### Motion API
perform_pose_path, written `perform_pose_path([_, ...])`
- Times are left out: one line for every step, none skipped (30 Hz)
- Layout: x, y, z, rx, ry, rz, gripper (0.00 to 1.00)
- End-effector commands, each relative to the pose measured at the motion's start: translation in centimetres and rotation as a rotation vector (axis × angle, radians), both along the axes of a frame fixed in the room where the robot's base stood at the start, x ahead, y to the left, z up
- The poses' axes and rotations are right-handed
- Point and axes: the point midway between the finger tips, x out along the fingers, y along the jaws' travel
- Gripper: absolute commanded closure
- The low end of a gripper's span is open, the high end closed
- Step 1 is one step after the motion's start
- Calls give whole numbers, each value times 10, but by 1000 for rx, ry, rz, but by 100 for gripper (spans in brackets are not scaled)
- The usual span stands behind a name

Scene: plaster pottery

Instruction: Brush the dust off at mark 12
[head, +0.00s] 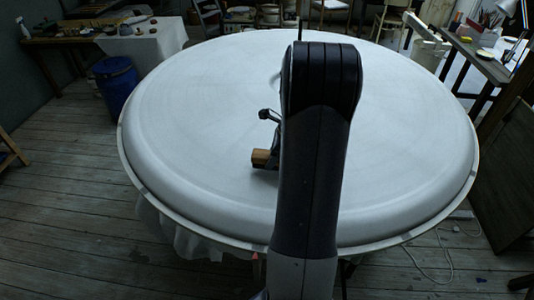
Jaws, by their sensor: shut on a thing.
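A large round white plaster disc (200,130) with a raised, rounded rim fills the middle of the head view. My gripper (273,153) is low over the disc, near its middle front, and mostly hidden behind my dark arm. It is shut on a brown wooden block, apparently the brush (261,158), whose left end shows beside my arm. The brush is at or just above the plaster; I cannot tell whether it touches. No number or mark 12 can be made out on the disc, and no dust patch is clear.
A blue bin (116,84) stands on the plank floor at left, by a cloth-covered table (143,37). A workbench (480,58) with a lamp is at right. A cable (432,262) lies on the floor at lower right. The disc's left half is clear.

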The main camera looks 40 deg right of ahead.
Motion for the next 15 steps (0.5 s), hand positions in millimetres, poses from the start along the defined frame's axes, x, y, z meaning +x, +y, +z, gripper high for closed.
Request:
perform_pose_path([-1,1,8,2,2,1,78])
perform_pose_path([-1,1,11,2,2,2,78])
perform_pose_path([-2,2,14,2,2,3,78])
perform_pose_path([-2,2,17,2,2,4,78])
perform_pose_path([-3,2,20,2,1,5,78])
perform_pose_path([-3,2,23,2,2,7,78])
perform_pose_path([-3,3,26,2,2,7,78])
perform_pose_path([-4,3,29,1,1,8,78])
perform_pose_path([-4,3,32,2,2,10,78])
perform_pose_path([-5,4,35,2,1,11,78])
perform_pose_path([-5,4,38,2,2,12,78])
perform_pose_path([-6,5,41,2,2,13,78])
perform_pose_path([-6,5,44,2,2,14,78])
perform_pose_path([-6,5,47,2,2,14,78])
perform_pose_path([-7,5,50,2,2,15,78])
